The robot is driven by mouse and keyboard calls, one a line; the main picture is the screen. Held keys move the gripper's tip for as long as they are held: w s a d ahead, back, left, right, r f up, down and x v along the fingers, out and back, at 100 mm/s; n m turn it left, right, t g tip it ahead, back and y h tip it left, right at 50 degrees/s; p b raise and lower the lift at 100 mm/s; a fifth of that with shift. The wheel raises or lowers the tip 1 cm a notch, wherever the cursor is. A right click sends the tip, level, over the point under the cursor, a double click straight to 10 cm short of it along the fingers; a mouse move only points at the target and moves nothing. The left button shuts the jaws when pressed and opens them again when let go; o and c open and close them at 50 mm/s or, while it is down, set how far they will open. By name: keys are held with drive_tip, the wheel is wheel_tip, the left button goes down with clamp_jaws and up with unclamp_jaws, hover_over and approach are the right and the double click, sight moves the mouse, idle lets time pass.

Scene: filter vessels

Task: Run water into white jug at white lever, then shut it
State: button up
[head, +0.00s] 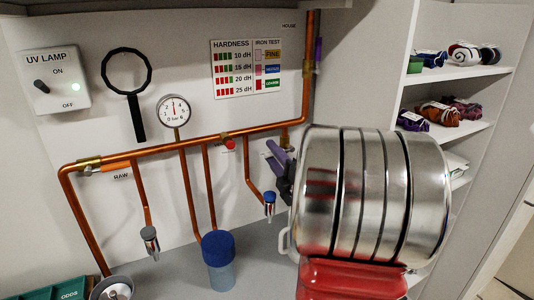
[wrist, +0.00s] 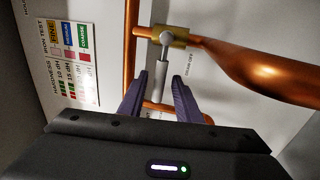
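The white lever (wrist: 162,72) is pale grey-white in the wrist view and hangs from a brass valve (wrist: 168,37) on the copper pipe. My gripper (wrist: 157,85) has two purple fingers, apart, with the lever's end between them; I cannot tell whether either touches it. In the head view my gripper (head: 274,156) is at the pipe near the brass valve (head: 285,139), and the lever is not clear there. A blue-collared spout (head: 269,203) hangs below. A pale curved handle (head: 284,241) shows beside my arm, possibly the white jug's; the rest is hidden. No water flow is visible.
A blue-topped vessel (head: 219,262) stands on the grey counter. At left are an orange lever (head: 116,167), a second spout (head: 150,241), a metal bowl (head: 112,289) and a green crate (head: 60,290). A red knob (head: 230,144) sits mid-pipe. Shelves (head: 460,73) stand right.

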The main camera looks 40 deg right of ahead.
drive_tip(key=shift+c, duration=0.3)
clamp_jaws()
idle(0.5)
